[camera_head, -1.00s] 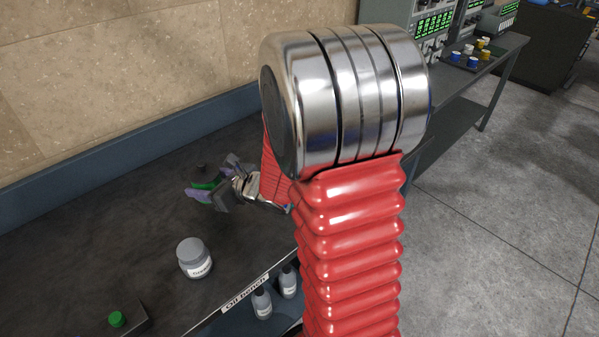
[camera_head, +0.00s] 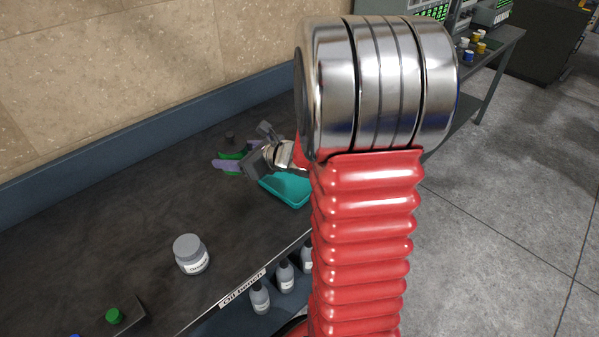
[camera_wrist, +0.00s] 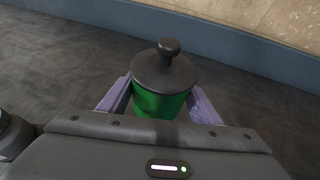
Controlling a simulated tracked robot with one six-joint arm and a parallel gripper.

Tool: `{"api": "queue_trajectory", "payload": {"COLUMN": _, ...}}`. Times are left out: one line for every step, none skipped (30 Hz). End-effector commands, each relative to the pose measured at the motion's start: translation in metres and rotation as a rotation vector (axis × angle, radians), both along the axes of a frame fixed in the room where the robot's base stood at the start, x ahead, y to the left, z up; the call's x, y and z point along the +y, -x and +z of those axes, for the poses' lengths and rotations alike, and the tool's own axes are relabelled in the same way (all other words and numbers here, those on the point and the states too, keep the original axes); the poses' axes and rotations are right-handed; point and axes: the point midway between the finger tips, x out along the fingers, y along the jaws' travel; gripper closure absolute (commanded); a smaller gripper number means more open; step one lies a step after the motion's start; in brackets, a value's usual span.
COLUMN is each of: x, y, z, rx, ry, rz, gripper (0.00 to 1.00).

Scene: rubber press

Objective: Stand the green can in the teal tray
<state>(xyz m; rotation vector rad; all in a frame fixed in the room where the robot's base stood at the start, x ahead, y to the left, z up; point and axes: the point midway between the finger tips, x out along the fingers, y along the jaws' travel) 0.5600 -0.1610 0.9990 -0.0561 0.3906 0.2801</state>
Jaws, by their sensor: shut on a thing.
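The green can (camera_head: 237,155) has a dark lid with a knob. My gripper (camera_head: 228,166) is shut on it, with purple fingers on either side of the body. In the wrist view the can (camera_wrist: 158,104) stands upright in my gripper (camera_wrist: 160,97), lid toward the camera. The teal tray (camera_head: 288,190) lies on the bench to the right of the can in the head view, partly behind my arm. The can is outside the tray. I cannot tell whether its base touches the bench.
A white-labelled jar (camera_head: 191,256) with a grey lid stands nearer on the dark bench. A green knob (camera_head: 114,316) is at lower left. Several bottles (camera_head: 260,298) stand below the bench edge. A blue-grey wall strip (camera_head: 130,135) runs behind the bench; bare bench lies left of the gripper.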

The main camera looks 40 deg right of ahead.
Motion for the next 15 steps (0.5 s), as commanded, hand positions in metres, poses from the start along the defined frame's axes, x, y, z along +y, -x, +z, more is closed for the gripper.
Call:
{"api": "queue_trajectory", "payload": {"x": -0.018, "y": 0.004, "z": 0.005, "rx": -0.003, "ry": 0.002, "rz": -0.01, "gripper": 0.86}}
{"api": "queue_trajectory", "payload": {"x": -0.025, "y": 0.007, "z": 0.007, "rx": -0.002, "ry": 0.001, "rz": -0.01, "gripper": 0.86}}
{"api": "queue_trajectory", "payload": {"x": -0.036, "y": 0.011, "z": 0.009, "rx": -0.002, "ry": 0.002, "rz": -0.011, "gripper": 0.86}}
{"api": "queue_trajectory", "payload": {"x": -0.044, "y": 0.015, "z": 0.011, "rx": -0.002, "ry": 0.002, "rz": -0.013, "gripper": 0.86}}
{"api": "queue_trajectory", "payload": {"x": -0.052, "y": 0.018, "z": 0.013, "rx": -0.002, "ry": 0.001, "rz": -0.014, "gripper": 0.86}}
{"api": "queue_trajectory", "payload": {"x": -0.062, "y": 0.023, "z": 0.014, "rx": -0.001, "ry": 0.001, "rz": -0.017, "gripper": 0.86}}
{"api": "queue_trajectory", "payload": {"x": -0.069, "y": 0.027, "z": 0.016, "rx": 0.0, "ry": 0.001, "rz": -0.017, "gripper": 0.86}}
{"api": "queue_trajectory", "payload": {"x": -0.077, "y": 0.032, "z": 0.017, "rx": -0.002, "ry": 0.002, "rz": -0.019, "gripper": 0.86}}
{"api": "queue_trajectory", "payload": {"x": -0.087, "y": 0.037, "z": 0.019, "rx": -0.001, "ry": 0.001, "rz": -0.021, "gripper": 0.86}}
{"api": "queue_trajectory", "payload": {"x": -0.094, "y": 0.042, "z": 0.02, "rx": -0.001, "ry": 0.0, "rz": -0.022, "gripper": 0.86}}
{"api": "queue_trajectory", "payload": {"x": -0.102, "y": 0.047, "z": 0.021, "rx": -0.001, "ry": 0.001, "rz": -0.023, "gripper": 0.86}}
{"api": "queue_trajectory", "payload": {"x": -0.111, "y": 0.054, "z": 0.023, "rx": -0.002, "ry": 0.002, "rz": -0.026, "gripper": 0.86}}
{"api": "queue_trajectory", "payload": {"x": -0.117, "y": 0.058, "z": 0.024, "rx": -0.001, "ry": 0.001, "rz": -0.027, "gripper": 0.86}}
{"api": "queue_trajectory", "payload": {"x": -0.124, "y": 0.063, "z": 0.025, "rx": -0.001, "ry": 0.001, "rz": -0.029, "gripper": 0.86}}
{"api": "queue_trajectory", "payload": {"x": -0.13, "y": 0.07, "z": 0.025, "rx": 0.0, "ry": 0.001, "rz": -0.03, "gripper": 0.86}}
